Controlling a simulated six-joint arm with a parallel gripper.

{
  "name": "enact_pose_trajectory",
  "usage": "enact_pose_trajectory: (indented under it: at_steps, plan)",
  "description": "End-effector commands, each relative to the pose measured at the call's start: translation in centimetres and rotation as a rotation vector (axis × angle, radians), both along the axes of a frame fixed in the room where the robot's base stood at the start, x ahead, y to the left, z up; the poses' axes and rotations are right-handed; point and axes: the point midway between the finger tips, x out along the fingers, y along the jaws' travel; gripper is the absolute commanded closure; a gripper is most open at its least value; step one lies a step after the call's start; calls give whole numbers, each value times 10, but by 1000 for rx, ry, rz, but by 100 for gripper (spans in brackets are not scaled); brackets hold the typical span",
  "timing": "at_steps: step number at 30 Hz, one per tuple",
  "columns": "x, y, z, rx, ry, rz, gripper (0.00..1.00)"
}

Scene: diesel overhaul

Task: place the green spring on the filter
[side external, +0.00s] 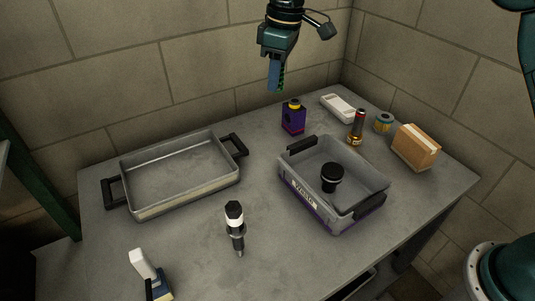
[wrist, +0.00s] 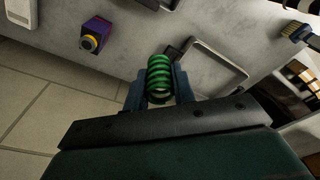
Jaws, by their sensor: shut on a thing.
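My gripper (side external: 274,74) is high above the back of the table, pointing down. It is shut on the green spring (wrist: 159,74), which sits between the two blue fingers in the wrist view. In the side view only a thin green edge of the spring (side external: 282,79) shows beside the finger. I cannot tell for sure which thing is the filter. A squat teal and tan cylinder (side external: 384,122) stands upright at the back right, and a black cylinder (side external: 332,178) stands inside the grey bin. The spring is well apart from both.
A metal tray (side external: 141,213) with black handles lies at left. The grey bin (side external: 310,207) is at right.

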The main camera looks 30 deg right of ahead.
Motion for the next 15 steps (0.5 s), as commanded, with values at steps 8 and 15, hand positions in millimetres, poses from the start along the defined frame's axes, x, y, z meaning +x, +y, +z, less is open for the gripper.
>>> enact_pose_trajectory:
  at_steps: [8, 15]
  plan:
    - [14, -107, 11, -1, 0, -280, 97]
    - [10, -194, 20, -1, -1, -516, 97]
